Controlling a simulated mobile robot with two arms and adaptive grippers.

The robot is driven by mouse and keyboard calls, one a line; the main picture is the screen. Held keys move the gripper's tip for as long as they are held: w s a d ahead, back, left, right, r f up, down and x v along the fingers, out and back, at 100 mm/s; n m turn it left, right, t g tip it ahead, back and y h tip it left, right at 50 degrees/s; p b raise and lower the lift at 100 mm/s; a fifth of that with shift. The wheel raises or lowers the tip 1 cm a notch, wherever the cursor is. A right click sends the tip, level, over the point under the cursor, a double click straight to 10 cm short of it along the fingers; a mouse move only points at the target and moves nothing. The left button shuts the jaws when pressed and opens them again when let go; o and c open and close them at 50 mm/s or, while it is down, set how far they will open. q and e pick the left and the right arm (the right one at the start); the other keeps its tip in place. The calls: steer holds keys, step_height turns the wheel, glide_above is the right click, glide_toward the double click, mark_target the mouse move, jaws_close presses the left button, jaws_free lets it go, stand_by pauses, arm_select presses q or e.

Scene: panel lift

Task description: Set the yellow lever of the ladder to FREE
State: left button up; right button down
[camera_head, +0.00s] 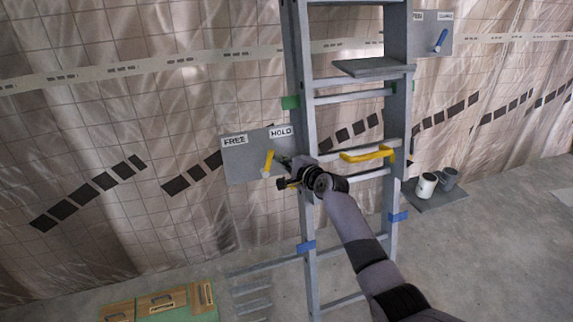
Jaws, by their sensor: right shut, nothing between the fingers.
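The yellow lever (268,163) stands on a grey plate (240,165) at the left side of the ladder (301,110). The plate has a FREE label at its upper left and a HOLD label at its upper right. The lever is nearly upright, its top leaning slightly right, toward HOLD. My right gripper (285,172) is just right of the lever, in front of the ladder's left rail. It is shut and empty. I cannot tell whether it touches the lever. My left gripper is not in view.
A yellow handle (367,154) is fixed across the ladder. A second plate with a blue lever (440,40) is at the upper right. A white can (426,186) stands on a grey shelf at right.

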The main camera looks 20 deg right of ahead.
mark_target(273, 154)
steer(key=n+p, duration=0.1)
steer(key=a+r+n+p, duration=0.1)
steer(key=n, duration=0.1)
steer(key=a+r+n+g+p, duration=0.1)
steer(key=shift+w+a+r+n, duration=0.1)
steer(key=shift+w+r+n, duration=0.1)
steer(key=shift+w+n, duration=0.1)
steer(key=a+n+p, duration=0.1)
steer(key=n+g+p, duration=0.1)
steer(key=n, duration=0.1)
steer(key=shift+a+r+h, duration=0.2)
steer(key=shift+a+h, duration=0.1)
steer(key=shift+a, duration=0.05)
steer(key=shift+a+n+p, duration=0.55)
steer(key=shift+n+p, duration=0.2)
steer(key=shift+n, duration=0.25)
